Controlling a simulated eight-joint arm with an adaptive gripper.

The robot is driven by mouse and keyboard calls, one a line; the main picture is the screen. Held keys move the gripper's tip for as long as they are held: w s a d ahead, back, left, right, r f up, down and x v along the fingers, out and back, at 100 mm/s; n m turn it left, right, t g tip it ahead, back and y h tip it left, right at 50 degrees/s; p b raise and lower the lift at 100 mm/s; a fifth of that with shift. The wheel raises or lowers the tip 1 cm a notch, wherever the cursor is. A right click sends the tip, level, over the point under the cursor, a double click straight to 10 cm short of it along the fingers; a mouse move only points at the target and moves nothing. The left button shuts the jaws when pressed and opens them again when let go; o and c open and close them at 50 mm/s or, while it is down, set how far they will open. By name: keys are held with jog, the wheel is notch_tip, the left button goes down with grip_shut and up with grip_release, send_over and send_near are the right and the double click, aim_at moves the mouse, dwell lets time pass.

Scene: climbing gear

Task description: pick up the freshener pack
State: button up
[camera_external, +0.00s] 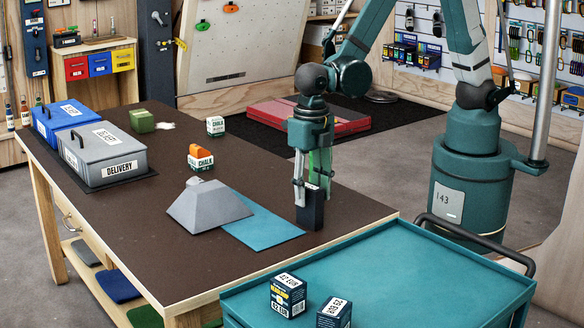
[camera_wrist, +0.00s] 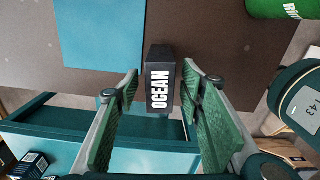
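A dark upright box with the white word OCEAN (camera_wrist: 160,85), which I take to be the freshener pack, stands at the table's near right edge. It also shows in the external view (camera_external: 312,209). My gripper (camera_external: 307,192) is pointing down over it. In the wrist view my gripper (camera_wrist: 160,84) is open, with one green-padded finger on each side of the box. A gap shows on both sides, so the fingers do not appear to press on it. In the external view the fingers partly hide the box's top.
A blue mat (camera_external: 262,229) and a grey tapered block (camera_external: 208,205) lie left of the box. A teal cart (camera_external: 400,282) with small boxes adjoins the table's near side. A green lettered item (camera_wrist: 282,9) is at upper right in the wrist view.

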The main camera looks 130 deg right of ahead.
aim_at(310, 209)
jog(key=shift+f+b, duration=0.45)
jog(key=shift+f, duration=2.1)
jog(key=c, duration=1)
